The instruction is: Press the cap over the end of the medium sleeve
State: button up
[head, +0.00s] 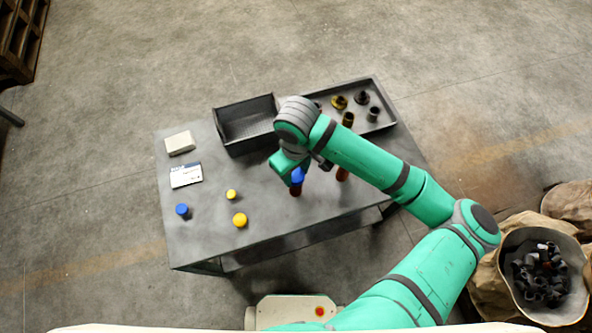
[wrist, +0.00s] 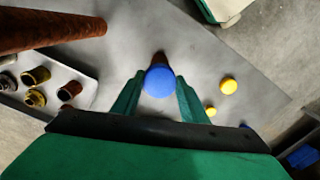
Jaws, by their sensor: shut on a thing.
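My gripper (wrist: 158,92) is shut on a blue cap (wrist: 160,82), with a green finger on each side of it. In the head view the blue cap (head: 297,175) is at the top of an upright rust-brown sleeve (head: 296,190) on the table. In the wrist view a bit of this sleeve (wrist: 159,57) shows behind the cap. I cannot tell whether the cap is seated on it or just above it. A second rust-brown sleeve (head: 342,174) stands to the right, partly behind my arm. It looms large in the wrist view (wrist: 45,30).
Two yellow caps (head: 240,220) (head: 231,194) and another blue cap (head: 182,211) lie at the table's left. A white box (head: 180,142) and a card (head: 186,176) lie behind them. An open dark bin (head: 235,148) and a tray (head: 378,93) of fittings stand at the back.

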dwell(0.3)
jog(key=o, duration=1.1)
jog(key=shift+o, duration=0.6)
jog(key=o, duration=0.4)
jog(key=shift+c, duration=0.2)
jog(key=shift+r, duration=0.1)
jog(key=shift+r, duration=2.4)
